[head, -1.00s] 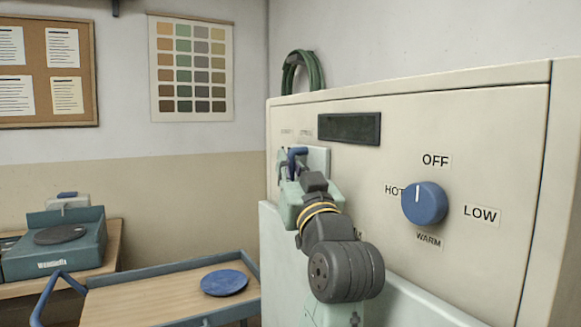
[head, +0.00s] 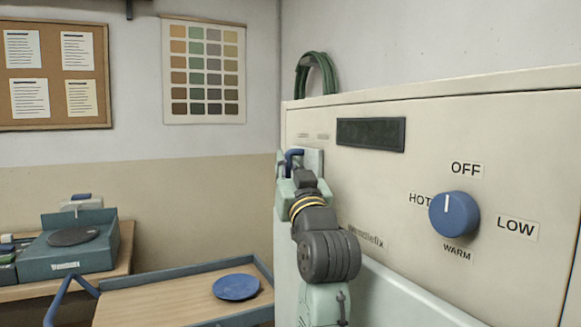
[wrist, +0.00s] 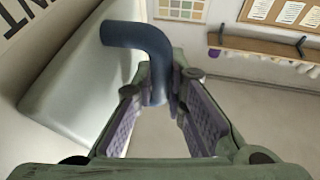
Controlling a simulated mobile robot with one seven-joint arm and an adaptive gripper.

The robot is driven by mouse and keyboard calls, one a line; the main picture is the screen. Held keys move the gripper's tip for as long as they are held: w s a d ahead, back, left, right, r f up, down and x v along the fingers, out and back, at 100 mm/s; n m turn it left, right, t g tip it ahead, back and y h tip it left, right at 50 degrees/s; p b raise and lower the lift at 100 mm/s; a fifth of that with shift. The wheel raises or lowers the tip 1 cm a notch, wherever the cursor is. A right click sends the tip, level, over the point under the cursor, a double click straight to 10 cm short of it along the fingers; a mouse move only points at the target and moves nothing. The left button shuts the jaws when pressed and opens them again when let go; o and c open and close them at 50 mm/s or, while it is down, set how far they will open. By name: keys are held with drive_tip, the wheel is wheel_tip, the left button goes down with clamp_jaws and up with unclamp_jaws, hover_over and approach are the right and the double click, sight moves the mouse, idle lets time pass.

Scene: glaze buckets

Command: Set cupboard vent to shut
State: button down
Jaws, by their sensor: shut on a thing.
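A dark blue bent handle (head: 293,156) stands out from a pale plate (head: 314,162) at the left end of the cream cupboard front (head: 400,178). In the wrist view the handle (wrist: 150,42) curves from the plate (wrist: 85,75) down between my fingers. My gripper (head: 292,178) is shut on the handle's free end; the fingers (wrist: 160,95) lie on both sides of it. Two small labels (head: 312,136) sit above the plate, too small to read. Part of the plate is hidden behind my gripper.
A blue knob (head: 454,214) with OFF, LOW, WARM and HOT labels is on the cupboard at right. A dark display (head: 370,134) is above. A trolley (head: 150,309) with a blue disc (head: 236,287) stands at lower left. A green coil (head: 315,75) hangs behind the cupboard.

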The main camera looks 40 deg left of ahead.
drive_tip(key=c, duration=2)
unclamp_jaws()
drive_tip(key=shift+a+r, duration=0.1)
drive_tip(key=shift+r, duration=0.05)
drive_tip(key=shift+c, duration=0.2)
drive_tip(key=shift+o, duration=0.7)
drive_tip(key=shift+a, duration=0.15)
drive_tip(key=v, duration=1.2)
